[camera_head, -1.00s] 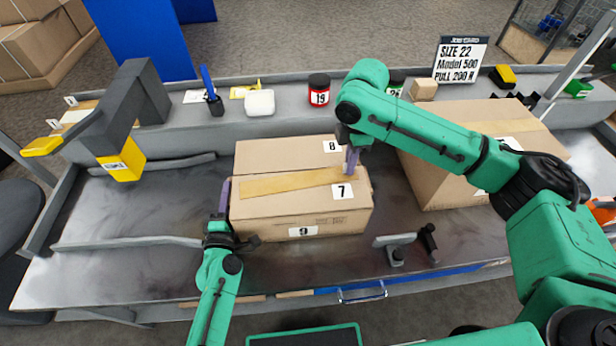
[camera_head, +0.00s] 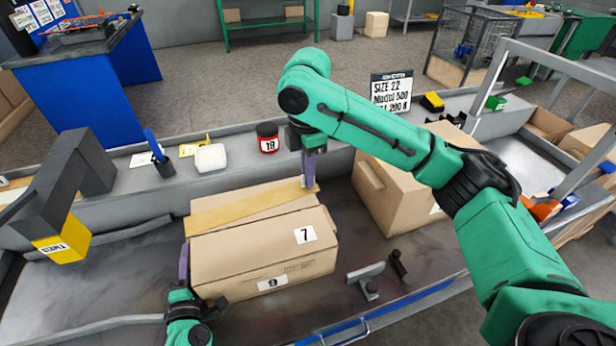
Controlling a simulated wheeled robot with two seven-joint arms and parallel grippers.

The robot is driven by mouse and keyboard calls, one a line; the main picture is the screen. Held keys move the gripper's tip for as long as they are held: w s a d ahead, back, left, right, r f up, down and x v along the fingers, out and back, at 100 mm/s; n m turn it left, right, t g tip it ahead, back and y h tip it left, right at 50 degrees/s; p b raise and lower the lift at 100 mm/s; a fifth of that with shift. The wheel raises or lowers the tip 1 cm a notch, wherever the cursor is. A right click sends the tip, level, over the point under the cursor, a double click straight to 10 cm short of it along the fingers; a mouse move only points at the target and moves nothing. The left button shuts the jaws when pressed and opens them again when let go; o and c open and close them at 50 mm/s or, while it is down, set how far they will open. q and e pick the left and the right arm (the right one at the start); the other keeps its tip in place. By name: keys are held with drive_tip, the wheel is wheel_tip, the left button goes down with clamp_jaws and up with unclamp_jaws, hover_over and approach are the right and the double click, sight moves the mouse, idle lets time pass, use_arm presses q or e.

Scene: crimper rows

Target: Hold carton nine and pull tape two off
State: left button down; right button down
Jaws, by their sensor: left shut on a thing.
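Carton nine (camera_head: 240,285) is a tan cardboard box on the bench, with label 9 on its front and label 7 on its top. A yellowish tape strip (camera_head: 245,207) runs across its top; I take it as tape two, though no number shows on it. My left gripper (camera_head: 183,262) is shut on the carton's left side; contact is partly hidden. My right gripper (camera_head: 308,168) points down at the back right of the carton, its purple fingers together at the tape's right end. That end looks raised off the top. Label 8 is not visible.
A larger carton (camera_head: 385,200) stands right of carton nine. A grey bracket (camera_head: 366,280) lies in front of it. A red jar (camera_head: 267,138), a white block (camera_head: 211,158) and a sign (camera_head: 390,92) stand on the back ledge. A dark arm with a yellow head (camera_head: 62,245) overhangs the left.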

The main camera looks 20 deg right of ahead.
drive_tip(key=shift+r, duration=4.5)
use_arm(q)
drive_tip(key=c, duration=0.8)
unclamp_jaws()
drive_tip(key=shift+s, duration=0.1)
drive_tip(key=s, duration=1.1)
drive_tip(key=shift+a, duration=0.35)
drive_tip(key=shift+s, duration=0.4)
